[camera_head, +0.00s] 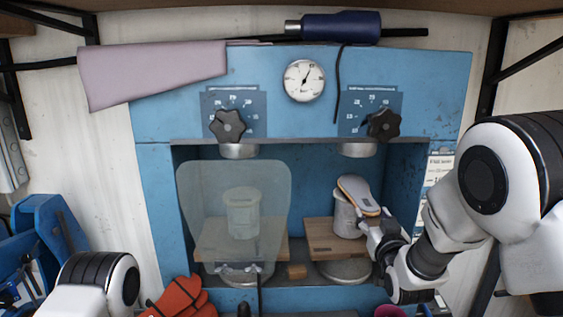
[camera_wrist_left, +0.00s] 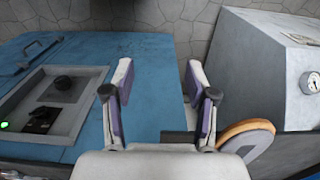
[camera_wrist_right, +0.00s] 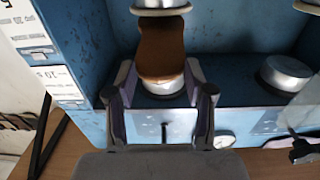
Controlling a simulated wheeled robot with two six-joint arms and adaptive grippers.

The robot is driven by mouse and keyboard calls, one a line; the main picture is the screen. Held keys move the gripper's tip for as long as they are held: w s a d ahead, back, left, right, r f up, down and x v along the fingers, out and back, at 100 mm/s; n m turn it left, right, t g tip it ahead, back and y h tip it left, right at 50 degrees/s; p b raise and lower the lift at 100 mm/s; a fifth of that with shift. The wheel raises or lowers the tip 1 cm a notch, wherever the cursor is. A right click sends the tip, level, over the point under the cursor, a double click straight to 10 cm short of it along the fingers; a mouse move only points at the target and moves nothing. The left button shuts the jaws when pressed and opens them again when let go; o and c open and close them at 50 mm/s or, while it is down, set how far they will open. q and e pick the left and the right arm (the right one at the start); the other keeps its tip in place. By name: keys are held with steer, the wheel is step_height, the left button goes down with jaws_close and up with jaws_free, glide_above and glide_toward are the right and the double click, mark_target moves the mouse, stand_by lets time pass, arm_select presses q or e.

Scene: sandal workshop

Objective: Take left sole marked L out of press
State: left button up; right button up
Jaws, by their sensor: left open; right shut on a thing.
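The blue press (camera_head: 155,200) has two bays. In its right bay a sole (camera_head: 357,194), pale on top with a tan edge, lies tilted at the top of a white cylinder (camera_head: 346,220). My right gripper (camera_head: 372,217) is shut on the near end of this sole. In the right wrist view the brown face of the sole (camera_wrist_right: 160,45) shows between the fingers (camera_wrist_right: 160,80). No L mark can be read. My left gripper (camera_wrist_left: 160,72) is open and empty in the left wrist view; the head view shows only part of that arm, at the lower left.
A clear shield (camera_head: 190,190) covers the left bay, with a pale cylinder (camera_head: 243,215) behind it. Black knobs (camera_head: 228,125) and a gauge (camera_head: 304,80) are above. Red gloves (camera_head: 180,298) lie at the lower left. A grey box (camera_wrist_left: 255,60) stands right of the left gripper.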

steer(key=s+b, duration=0.3)
steer(key=s, duration=1)
steer(key=shift+s+d, duration=0.2)
steer(key=shift+s, duration=0.1)
